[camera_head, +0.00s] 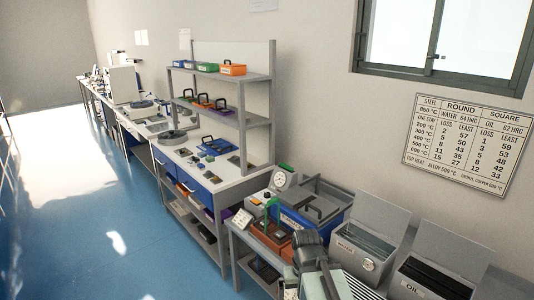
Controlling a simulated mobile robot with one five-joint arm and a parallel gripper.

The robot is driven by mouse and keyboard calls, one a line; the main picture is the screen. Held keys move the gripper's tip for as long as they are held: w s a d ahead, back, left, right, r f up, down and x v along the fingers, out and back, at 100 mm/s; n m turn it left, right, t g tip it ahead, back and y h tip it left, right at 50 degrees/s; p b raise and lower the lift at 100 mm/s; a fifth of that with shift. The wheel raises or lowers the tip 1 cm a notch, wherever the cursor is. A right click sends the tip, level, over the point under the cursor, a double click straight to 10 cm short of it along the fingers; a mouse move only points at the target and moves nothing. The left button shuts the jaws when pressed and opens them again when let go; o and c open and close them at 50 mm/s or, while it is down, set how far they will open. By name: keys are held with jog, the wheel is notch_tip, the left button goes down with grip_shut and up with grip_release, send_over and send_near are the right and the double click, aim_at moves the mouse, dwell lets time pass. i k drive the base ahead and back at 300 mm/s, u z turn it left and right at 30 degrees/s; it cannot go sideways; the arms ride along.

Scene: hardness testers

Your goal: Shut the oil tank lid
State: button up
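The oil tank (411,288) is a grey metal box marked OIL at the bottom right, partly cut off by the lower picture edge. Its grey lid (455,252) stands raised, leaning back at the tank's rear side toward the wall. The tank's dark inside shows below the lid. Grey jointed parts at the bottom centre, left of the tanks, look like my arm. I can make out no gripper fingers there.
A similar tank marked WATER (352,258) stands left of the oil tank, with its lid (381,217) also raised. Blue floor (80,235) is clear at left.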

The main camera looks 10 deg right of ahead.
aim_at(471, 259)
jog(key=z, duration=0.9)
jog(key=k, duration=0.3)
jog(key=z, duration=0.5)
jog(key=i, duration=0.45)
jog(key=z, duration=0.15)
jog(key=k, duration=0.35)
jog(key=u, duration=0.9)
jog(key=i, duration=1.25)
jog(key=u, duration=0.2)
